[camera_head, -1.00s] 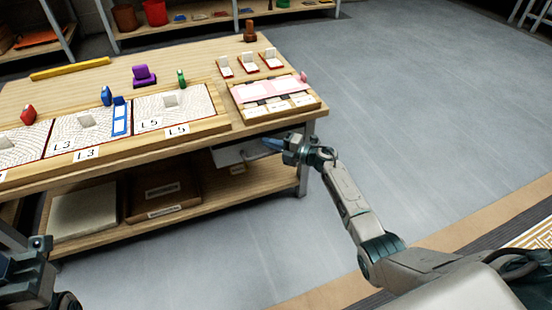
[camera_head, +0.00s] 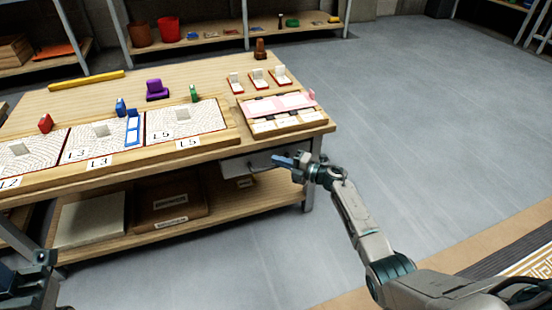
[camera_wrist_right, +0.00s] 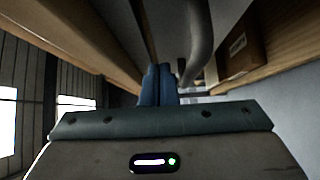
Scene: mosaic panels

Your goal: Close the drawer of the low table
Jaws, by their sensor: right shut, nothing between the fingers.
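The low wooden table (camera_head: 190,75) stands at the left and middle of the head view. Its grey drawer (camera_head: 236,166) sits under the tabletop near the right front corner, with a bar handle on its front. How far it stands out is hard to tell. My right gripper (camera_head: 281,160) is shut and empty at the drawer's front, by the handle. In the right wrist view its blue fingers (camera_wrist_right: 157,84) are together, and the grey handle bar (camera_wrist_right: 200,42) runs just right of them; contact is unclear. My left gripper (camera_head: 40,270) shows only partly at the lower left.
The tabletop carries mosaic panels (camera_head: 185,121), a pink panel tray (camera_head: 280,105) and several small coloured pieces. A brown box (camera_head: 168,203) and a pale slab (camera_head: 90,218) lie on the lower shelf. A table leg (camera_head: 309,190) stands close to my right gripper. Floor to the right is clear.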

